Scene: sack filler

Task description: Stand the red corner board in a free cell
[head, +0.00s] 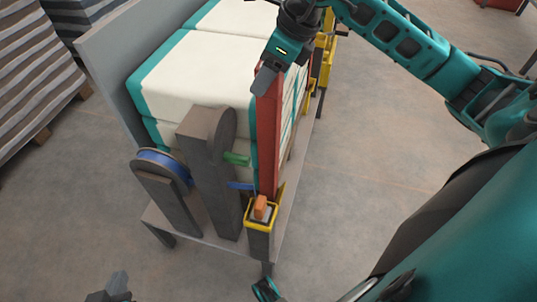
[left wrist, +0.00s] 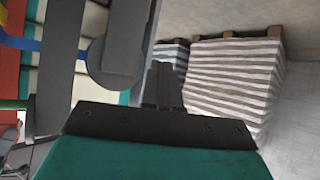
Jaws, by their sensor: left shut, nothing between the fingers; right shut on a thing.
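The red corner board (head: 268,135) is long and upright, close against the front corner of the stacked white-and-teal sacks. My right gripper (head: 266,78) is shut on its upper part. The board's lower end meets the yellow-rimmed holder (head: 262,222), which has an orange block (head: 261,206) in it. I cannot tell whether the board's foot is inside a cell. A red strip, apparently the board, shows at the left edge of the left wrist view (left wrist: 9,75). My left gripper (head: 117,284) is low at the bottom left, away from the board; its shut fingers show in the left wrist view (left wrist: 163,86).
Grey upright posts (head: 207,170) and a blue strap reel (head: 165,166) stand before the sacks (head: 205,75). A green bar (head: 237,159) juts towards the board. More yellow parts (head: 325,55) line the far side. A striped stack (left wrist: 232,75) stands on a pallet. Floor at right is clear.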

